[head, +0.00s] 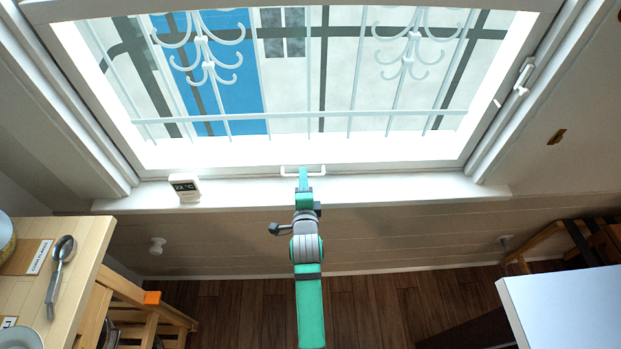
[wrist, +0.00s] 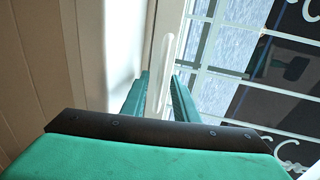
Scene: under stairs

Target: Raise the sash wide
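The white-framed window sash (head: 390,165) spans the upper head view, its bottom rail down close to the white sill (head: 420,190). A white bar handle (head: 320,169) sits at the middle of that rail. My green gripper (head: 303,175) reaches up to the handle from below. In the wrist view the handle (wrist: 166,62) runs lengthwise between the two fingers of my gripper (wrist: 160,88). The fingers are apart, with a gap visible on each side of the handle.
A small thermometer display (head: 185,187) stands on the sill at left. A white latch (head: 524,76) is on the right frame. A wooden table with a spoon (head: 60,270) is at lower left, a white surface (head: 565,300) at lower right. Bars show outside the glass.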

